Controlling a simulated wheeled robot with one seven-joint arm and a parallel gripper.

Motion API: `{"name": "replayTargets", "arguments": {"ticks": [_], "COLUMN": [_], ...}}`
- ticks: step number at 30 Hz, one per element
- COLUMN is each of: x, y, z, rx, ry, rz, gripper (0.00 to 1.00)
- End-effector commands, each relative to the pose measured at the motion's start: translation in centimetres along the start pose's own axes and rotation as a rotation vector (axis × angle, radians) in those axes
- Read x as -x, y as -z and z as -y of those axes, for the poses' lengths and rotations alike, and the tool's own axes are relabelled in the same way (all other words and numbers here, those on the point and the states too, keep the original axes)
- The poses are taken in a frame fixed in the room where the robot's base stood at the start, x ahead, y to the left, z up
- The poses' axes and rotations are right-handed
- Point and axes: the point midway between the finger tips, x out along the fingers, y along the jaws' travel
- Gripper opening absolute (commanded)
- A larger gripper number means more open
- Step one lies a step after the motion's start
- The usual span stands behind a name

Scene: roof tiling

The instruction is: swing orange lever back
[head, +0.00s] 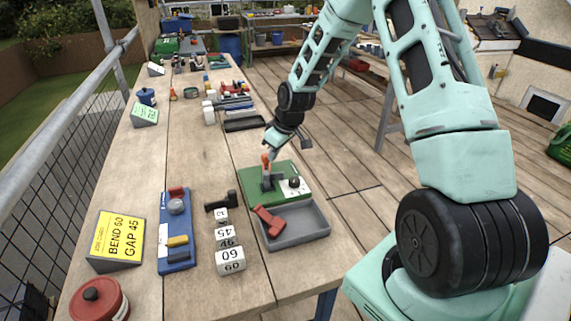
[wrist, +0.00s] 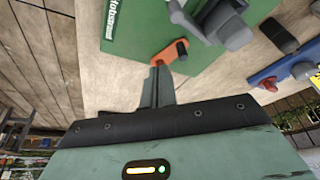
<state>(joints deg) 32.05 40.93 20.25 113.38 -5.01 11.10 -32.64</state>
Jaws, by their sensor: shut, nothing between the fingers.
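The orange lever (head: 265,160) stands on the green board (head: 249,176) beside a grey metal fitting (head: 267,182). It also shows in the wrist view (wrist: 165,57), with a dark knob beside it. My gripper (head: 272,150) is shut and empty, just above and beside the lever in the head view. In the wrist view my closed fingertips (wrist: 160,70) reach the near end of the lever; I cannot tell whether they touch it. The green board also shows in the wrist view (wrist: 125,35), and its grey fitting (wrist: 225,25) is on the far side of the lever.
A grey tray (head: 305,228) holding a red piece stands in front of the board. Numbered white blocks (head: 229,260), a blue tool base (head: 176,245), a yellow card (head: 117,237) and a red round container (head: 98,300) lie nearer. Bare bench lies left of the board.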

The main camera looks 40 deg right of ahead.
Motion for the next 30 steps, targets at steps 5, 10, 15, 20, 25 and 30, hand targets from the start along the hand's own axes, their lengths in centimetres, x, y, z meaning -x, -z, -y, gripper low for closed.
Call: {"name": "replayTargets", "arguments": {"ticks": [5, 10, 15, 20, 25, 30], "x": [-0.1, -0.4, -0.8, -1.1, -1.3, -1.4], "y": [1.1, 2.0, 2.8, 3.2, 3.6, 3.8], "z": [0.2, 0.6, 1.1, 1.6, 2.0, 2.3], "rx": [0.157, 0.307, 0.449, 0.559, 0.620, 0.618], "ry": [0.061, 0.117, 0.168, 0.210, 0.229, 0.229], "rz": [-0.001, -0.001, -0.001, -0.001, 0.001, 0.001], "gripper": [0.00, 0.00, 0.00, 0.00, 0.00, 0.00]}}
